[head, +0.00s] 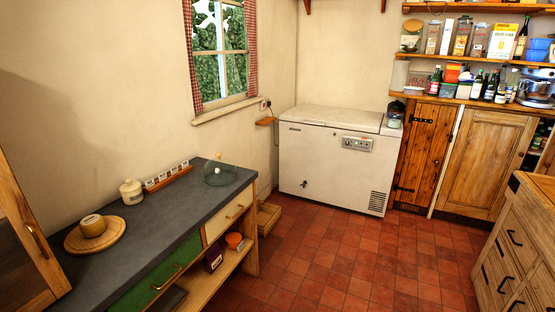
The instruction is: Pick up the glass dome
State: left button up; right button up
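A clear, greenish glass dome (221,174) with a small pale spot inside or on it stands near the far right end of the dark grey counter (130,240) on the left. Nothing touches it that I can see. Neither of my grippers shows in the head view.
A spice rack (168,178), a cream jar (131,192) and a round wooden board (95,235) with a yellow-brown item share the counter. A wooden cabinet door (25,235) is at lower left. A white freezer (335,160) stands at the back. The red tile floor (340,260) is open.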

aim_at(220, 171)
jog(key=z, duration=0.9)
jog(key=i, duration=1.1)
jog(key=z, duration=0.6)
jog(key=i, duration=1.4)
jog(key=u, duration=1.25)
jog(key=i, duration=1.05)
jog(key=u, duration=1.1)
